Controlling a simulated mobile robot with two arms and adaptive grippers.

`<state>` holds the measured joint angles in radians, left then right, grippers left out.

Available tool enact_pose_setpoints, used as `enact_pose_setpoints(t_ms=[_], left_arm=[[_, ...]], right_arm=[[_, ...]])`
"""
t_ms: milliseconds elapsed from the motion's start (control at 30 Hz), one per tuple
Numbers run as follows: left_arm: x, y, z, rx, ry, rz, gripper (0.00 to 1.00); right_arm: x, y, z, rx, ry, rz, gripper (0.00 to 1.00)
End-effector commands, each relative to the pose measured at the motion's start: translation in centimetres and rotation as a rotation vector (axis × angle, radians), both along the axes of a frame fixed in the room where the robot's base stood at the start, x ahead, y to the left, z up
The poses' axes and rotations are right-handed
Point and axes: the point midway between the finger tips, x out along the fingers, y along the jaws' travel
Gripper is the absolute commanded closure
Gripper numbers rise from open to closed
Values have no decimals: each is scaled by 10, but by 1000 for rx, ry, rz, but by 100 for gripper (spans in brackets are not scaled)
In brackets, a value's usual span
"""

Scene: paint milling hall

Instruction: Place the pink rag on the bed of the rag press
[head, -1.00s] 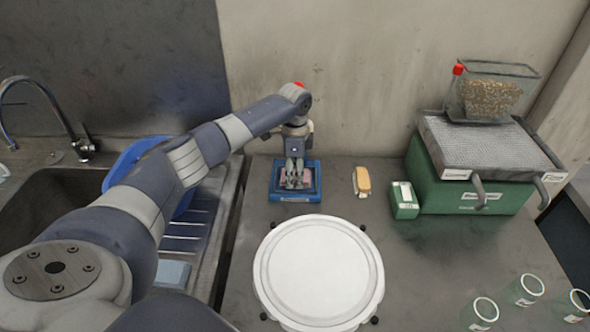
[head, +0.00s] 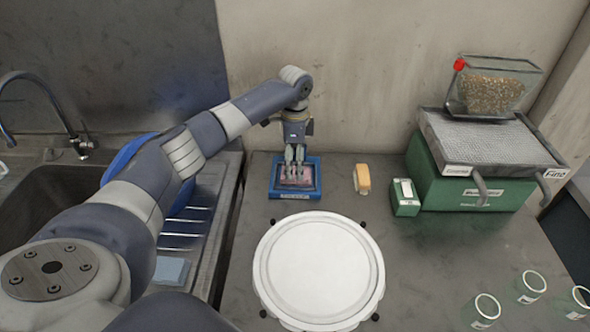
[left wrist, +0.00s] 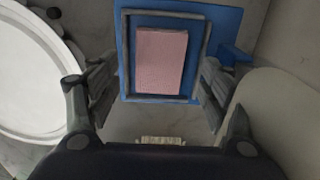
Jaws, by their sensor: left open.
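The rag press (head: 273,190) is a blue base with a dark frame, standing on the table near the wall; the left wrist view shows its blue base (left wrist: 229,28) from above. The pink rag (head: 307,181) lies flat inside the frame on the press bed. In the left wrist view the rag (left wrist: 161,60) is a pale pink rectangle within the grey frame, its lower edge near the frame's lower bar. My left gripper (head: 296,176) points down over the press; its fingers are open on either side of the rag and do not hold it. My right gripper is not in view.
A round white lid (head: 318,268) stands in front of the press. A yellow-handled brush (head: 363,178), a small green box (head: 404,197) and a large green machine (head: 470,185) stand to the right. A sink (head: 45,215) is left.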

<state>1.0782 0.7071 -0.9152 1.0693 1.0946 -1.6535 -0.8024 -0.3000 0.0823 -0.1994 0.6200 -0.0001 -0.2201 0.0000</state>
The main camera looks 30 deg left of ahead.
Motion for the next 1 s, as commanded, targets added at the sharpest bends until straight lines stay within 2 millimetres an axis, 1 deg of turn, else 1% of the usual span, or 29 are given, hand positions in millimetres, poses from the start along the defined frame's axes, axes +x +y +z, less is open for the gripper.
enact_pose_setpoints(t_ms=[33, 200, 300, 400, 600, 1000], left_arm=[[2, 0, 10, -1, -6, -1, 27], [1, 0, 48, -1, -6, 0, 27], [1, 0, 65, -2, -5, 0, 27], [1, 0, 78, -2, -3, -1, 27], [0, 0, 89, -2, -1, 0, 27], [0, 0, 89, -1, -1, 0, 27]], right_arm=[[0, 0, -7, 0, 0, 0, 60], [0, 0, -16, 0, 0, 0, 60], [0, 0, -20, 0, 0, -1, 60], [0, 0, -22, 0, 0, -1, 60], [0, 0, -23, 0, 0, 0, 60], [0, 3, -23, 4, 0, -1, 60]])
